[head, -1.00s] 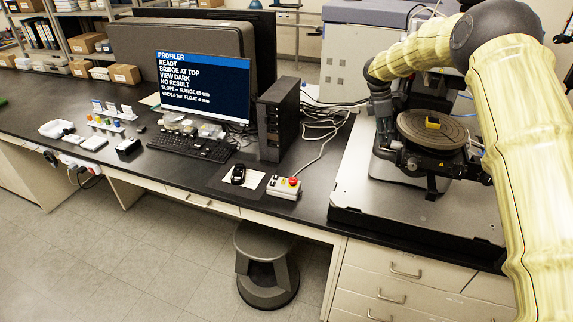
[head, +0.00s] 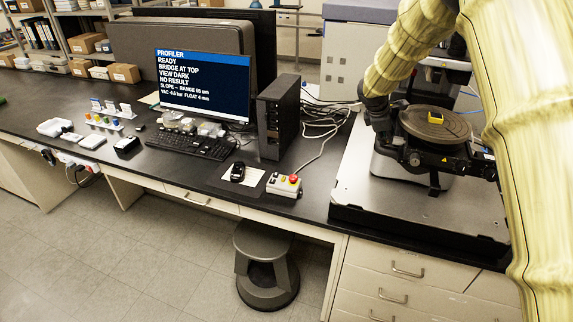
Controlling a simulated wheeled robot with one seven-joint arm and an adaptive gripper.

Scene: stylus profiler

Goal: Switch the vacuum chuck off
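The vacuum chuck is a dark round disc (head: 412,120) on the profiler stage at the right. A small yellow piece (head: 436,117) lies on it. My gripper (head: 386,138) is dark and is at the left edge of the chuck, against the dark stage parts. Its fingers blend into those parts, so whether it is open or touches anything cannot be seen. The vacuum switch cannot be made out. The monitor (head: 203,88) reads ready, bridge at top, view dark, no result. Its bottom line gives a VAC value, seemingly about -0.6 bar, too small to read surely.
A control box (head: 284,185) with a red button stands on the bench, beside a mouse (head: 238,172). A keyboard (head: 190,144) and a black computer tower (head: 277,116) are further back. The profiler's grey base plate (head: 350,190) has bare room at its front left.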

